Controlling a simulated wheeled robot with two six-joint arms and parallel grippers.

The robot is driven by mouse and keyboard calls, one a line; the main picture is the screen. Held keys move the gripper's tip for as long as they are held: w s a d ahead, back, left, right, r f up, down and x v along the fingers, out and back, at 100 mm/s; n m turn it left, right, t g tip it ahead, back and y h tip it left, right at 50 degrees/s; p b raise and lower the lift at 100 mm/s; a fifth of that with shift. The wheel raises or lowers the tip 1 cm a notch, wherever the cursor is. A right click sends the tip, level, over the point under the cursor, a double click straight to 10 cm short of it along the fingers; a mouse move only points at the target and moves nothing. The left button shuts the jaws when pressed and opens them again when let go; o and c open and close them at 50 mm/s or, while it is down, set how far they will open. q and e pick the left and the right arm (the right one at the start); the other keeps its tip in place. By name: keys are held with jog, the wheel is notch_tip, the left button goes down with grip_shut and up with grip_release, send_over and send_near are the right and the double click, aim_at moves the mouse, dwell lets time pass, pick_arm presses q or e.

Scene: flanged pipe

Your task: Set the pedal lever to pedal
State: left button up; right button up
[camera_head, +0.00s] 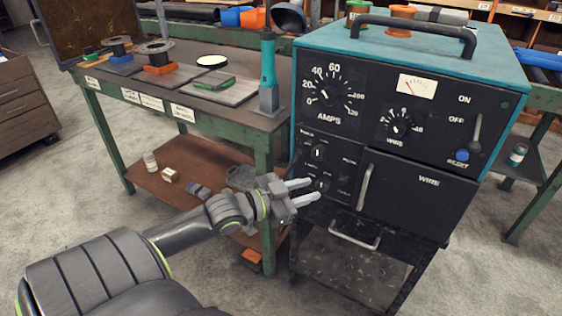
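A welding machine (450,75) with a teal top and black front panel stands in front of me. Its lower left panel has a small upper knob (319,152), a lower knob (323,184) and a small switch (344,187). Their lettering is too small to read, so I cannot tell which is the pedal lever. My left gripper (309,192) is at the lower knob, with its two pale fingers apart and nothing seen between them. Whether the fingertips touch the panel is unclear. My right gripper is not in view.
A drawer handle (366,187) and a lower handle (354,237) stick out of the machine's front. An ON/OFF lever (475,130) and a blue reset button (462,155) are at the right. A green workbench (110,85) with spools stands at the left.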

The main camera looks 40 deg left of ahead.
pick_arm(q)
jog(key=p+v, duration=0.3)
jog(key=v, duration=0.3)
jog(key=shift+p, duration=0.4)
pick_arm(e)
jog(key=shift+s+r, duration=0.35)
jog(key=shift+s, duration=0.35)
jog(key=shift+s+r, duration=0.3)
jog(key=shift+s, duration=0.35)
